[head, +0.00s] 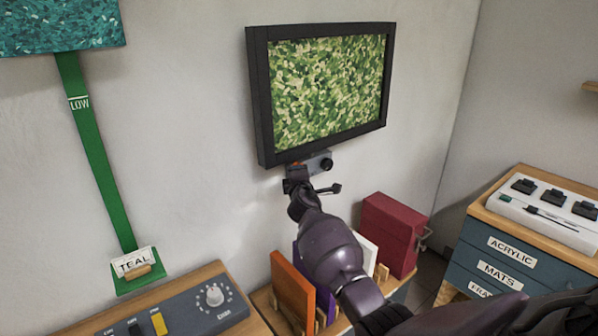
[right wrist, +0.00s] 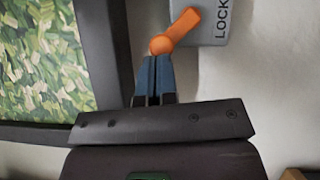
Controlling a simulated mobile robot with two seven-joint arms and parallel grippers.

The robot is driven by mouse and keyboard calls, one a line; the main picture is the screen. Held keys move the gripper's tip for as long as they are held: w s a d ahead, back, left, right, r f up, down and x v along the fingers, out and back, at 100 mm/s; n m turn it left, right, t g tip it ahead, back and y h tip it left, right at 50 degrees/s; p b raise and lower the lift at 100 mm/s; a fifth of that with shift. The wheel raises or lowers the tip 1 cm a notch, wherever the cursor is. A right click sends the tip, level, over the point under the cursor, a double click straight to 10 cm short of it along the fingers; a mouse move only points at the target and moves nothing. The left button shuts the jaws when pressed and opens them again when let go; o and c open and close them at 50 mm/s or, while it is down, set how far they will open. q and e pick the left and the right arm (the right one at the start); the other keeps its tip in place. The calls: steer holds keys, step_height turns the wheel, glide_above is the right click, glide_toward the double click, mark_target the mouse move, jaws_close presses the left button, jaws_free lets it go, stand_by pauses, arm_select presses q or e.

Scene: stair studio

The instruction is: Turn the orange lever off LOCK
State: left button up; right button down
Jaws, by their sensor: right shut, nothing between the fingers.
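The orange lever (right wrist: 178,31) lies slantwise over a grey plate (right wrist: 208,38) in the right wrist view. Its rounded end hangs past the plate's edge toward my fingers, and its other end is by the word LOCK. The right gripper (head: 296,178) also shows in the head view, below the frame. My left gripper is out of view.
The black-framed green picture (head: 262,100) hangs right above and beside the gripper. Below stand a red box (head: 390,235) and an orange board (head: 292,285). The wall to the left is clear up to the green strap (head: 95,150).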

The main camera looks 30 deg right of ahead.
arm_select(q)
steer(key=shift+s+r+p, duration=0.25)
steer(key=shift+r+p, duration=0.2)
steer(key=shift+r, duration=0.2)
arm_select(e)
steer(key=shift+w+d+r, duration=0.1)
steer(key=shift+d+r, duration=0.7)
steer(key=shift+r, duration=0.2)
arm_select(q)
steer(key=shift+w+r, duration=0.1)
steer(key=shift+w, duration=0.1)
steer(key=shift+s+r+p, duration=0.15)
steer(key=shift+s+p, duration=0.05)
steer(key=shift+p, duration=0.2)
arm_select(e)
steer(key=v, duration=1)
steer(key=shift+s+a, duration=0.2)
steer(key=shift+s, duration=0.15)
steer(key=shift+r+m, duration=0.15)
steer(key=shift+m, duration=0.15)
